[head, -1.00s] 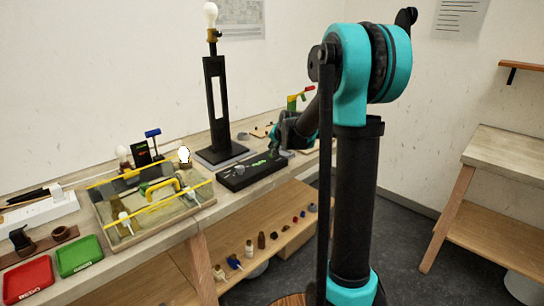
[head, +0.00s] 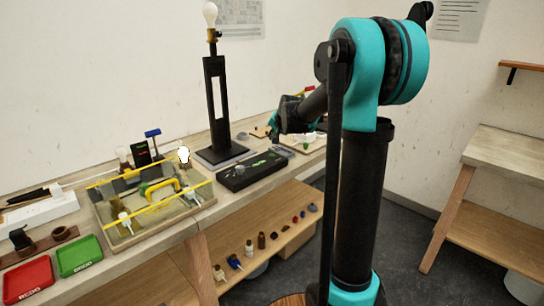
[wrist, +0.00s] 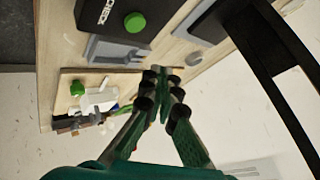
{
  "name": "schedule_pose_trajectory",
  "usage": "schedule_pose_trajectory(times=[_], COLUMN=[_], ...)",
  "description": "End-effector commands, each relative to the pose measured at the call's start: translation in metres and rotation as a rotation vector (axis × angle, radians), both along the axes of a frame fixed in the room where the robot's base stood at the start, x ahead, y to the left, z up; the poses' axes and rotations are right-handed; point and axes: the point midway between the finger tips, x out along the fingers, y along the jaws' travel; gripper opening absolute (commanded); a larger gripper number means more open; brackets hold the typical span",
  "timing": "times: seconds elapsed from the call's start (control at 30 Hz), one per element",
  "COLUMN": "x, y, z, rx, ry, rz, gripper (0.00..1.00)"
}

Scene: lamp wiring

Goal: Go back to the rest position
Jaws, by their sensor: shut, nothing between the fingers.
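My gripper (wrist: 158,98) is shut and empty in the wrist view, its fingertips together above the bench. In the head view my gripper (head: 274,132) hangs in the air, raised above the black box (head: 252,170) and a little beyond its right end. The black box also shows in the wrist view (wrist: 95,20), with a green button on its top. A grey holder (wrist: 115,53) lies beside it. The black lamp stand (head: 216,100) with a bulb (head: 210,14) on top stands upright, left of my gripper in the head view.
A wooden tray (head: 113,238) with yellow bars and parts sits left of the lamp. Red (head: 27,280) and green (head: 79,255) trays lie at the front left. A lower shelf (head: 262,262) holds several small parts. Floor at right is clear, before another table (head: 508,150).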

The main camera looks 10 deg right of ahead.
Motion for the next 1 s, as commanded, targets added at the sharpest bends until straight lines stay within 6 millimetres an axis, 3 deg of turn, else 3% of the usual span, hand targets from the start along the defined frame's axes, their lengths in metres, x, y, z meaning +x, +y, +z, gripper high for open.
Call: schedule_pose_trajectory(times=[0.3,0.37,0.47,0.57,0.9,1.0], x=[-0.002,-0.01,-0.04,-0.092,-0.302,-0.349], y=[0.0,-0.001,-0.003,-0.007,-0.027,-0.032], z=[-0.001,-0.004,-0.015,-0.035,-0.131,-0.155], rx=[-0.003,-0.013,-0.053,-0.119,-0.362,-0.41], ry=[0.002,0.008,0.032,0.074,0.257,0.3], rz=[0.002,0.01,0.041,0.095,0.33,0.387], gripper=[0.0,0.0,0.0,0.0,0.0,0.0])
